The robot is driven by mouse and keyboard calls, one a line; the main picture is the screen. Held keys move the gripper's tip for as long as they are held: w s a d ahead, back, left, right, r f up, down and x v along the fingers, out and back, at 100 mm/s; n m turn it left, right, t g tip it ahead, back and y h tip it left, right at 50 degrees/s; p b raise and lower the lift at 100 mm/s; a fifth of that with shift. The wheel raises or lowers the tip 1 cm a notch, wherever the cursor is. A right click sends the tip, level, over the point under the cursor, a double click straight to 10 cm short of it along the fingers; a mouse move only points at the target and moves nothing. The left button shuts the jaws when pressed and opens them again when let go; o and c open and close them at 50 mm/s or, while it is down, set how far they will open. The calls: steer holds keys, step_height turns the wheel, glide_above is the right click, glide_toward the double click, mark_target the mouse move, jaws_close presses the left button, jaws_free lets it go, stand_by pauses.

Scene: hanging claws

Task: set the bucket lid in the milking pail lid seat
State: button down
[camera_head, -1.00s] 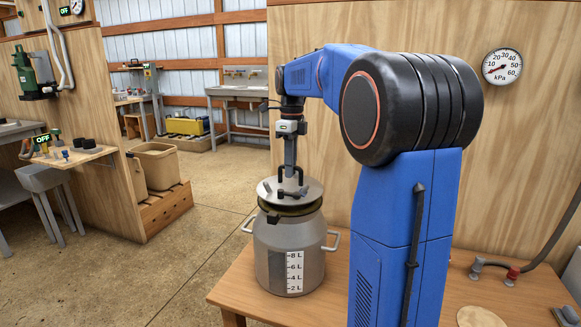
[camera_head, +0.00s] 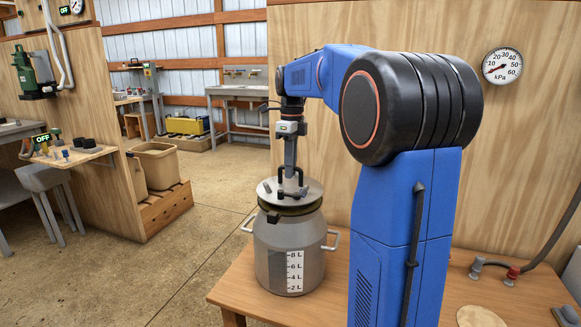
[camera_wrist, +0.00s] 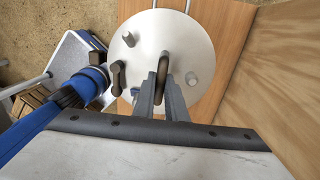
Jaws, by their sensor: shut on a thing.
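The bucket lid (camera_head: 312,190) is a round grey metal disc with a dark loop handle and short pipe stubs. My gripper (camera_head: 290,180) is shut on the loop handle, above the lid. In the wrist view the lid (camera_wrist: 140,62) lies under my gripper (camera_wrist: 163,88), with the handle between the fingers. The milking pail (camera_head: 268,255) is a grey metal can with side handles and a litre scale, upright on the table. The lid is right at the pail's mouth, over a dark band at the neck. I cannot tell whether it rests fully in the seat.
The wooden table (camera_head: 240,291) has free room at its front left. A round tan disc (camera_head: 478,316) and a hose with red and grey fittings (camera_head: 512,272) are at the right. A wooden wall (camera_head: 420,40) stands close behind the pail.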

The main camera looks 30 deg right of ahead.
steer(key=shift+f, duration=1.35)
steer(key=c, duration=1.7)
jaws_free()
steer(key=r, duration=1.7)
steer(key=shift+w+d+r, duration=0.25)
steer(key=shift+w+d, duration=0.05)
steer(key=shift+d, duration=0.1)
steer(key=s+a+f+n+t, duration=0.1)
steer(key=s+a+f+n, duration=0.4)
steer(key=s+n, duration=0.2)
steer(key=s+a+f+n+t, duration=0.2)
steer(key=s+a+f+n, duration=0.35)
steer(key=s, duration=0.25)
steer(key=s+a+f+n, duration=0.2)
steer(key=s+f+n, duration=0.3)
steer(key=f, duration=0.1)
steer(key=s+a+f+n+t, duration=0.1)
steer(key=s+a+f+n, duration=0.1)
steer(key=s+f+n, duration=0.3)
steer(key=s+a+f+n+t, duration=0.1)
steer(key=s+a+f+n, duration=0.1)
steer(key=s+f+n, duration=0.4)
steer(key=shift+a+f+h, duration=0.2)
steer(key=shift+f+h, duration=0.1)
steer(key=shift+f, duration=0.8)
